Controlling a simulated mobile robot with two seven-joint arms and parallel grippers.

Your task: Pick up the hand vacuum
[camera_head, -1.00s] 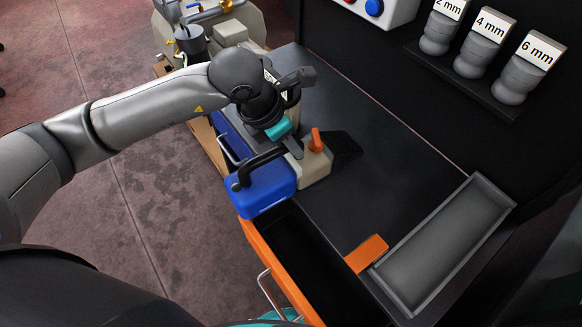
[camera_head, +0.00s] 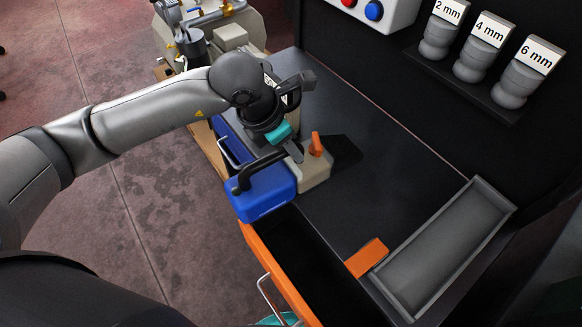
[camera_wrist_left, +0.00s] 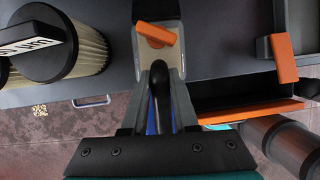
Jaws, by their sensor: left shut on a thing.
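The hand vacuum has a blue rear body (camera_head: 262,193), a beige front (camera_head: 315,172), an orange tab on top and a black curved handle. It sits at the table's left edge, and its dark nozzle points right. My left gripper (camera_head: 285,153) is over it, shut on the black handle. In the left wrist view the handle (camera_wrist_left: 160,98) runs between the two grey fingers (camera_wrist_left: 158,88), with the beige front and orange tab beyond. I cannot tell whether the vacuum touches the table. My right gripper does not show clearly.
An open orange-fronted drawer (camera_head: 268,262) is below the vacuum. A grey tray (camera_head: 445,245) with an orange tab lies at the right. Labelled grey pieces (camera_head: 480,50) stand on a back shelf. A pump machine (camera_head: 215,40) is at the far left. The middle tabletop is clear.

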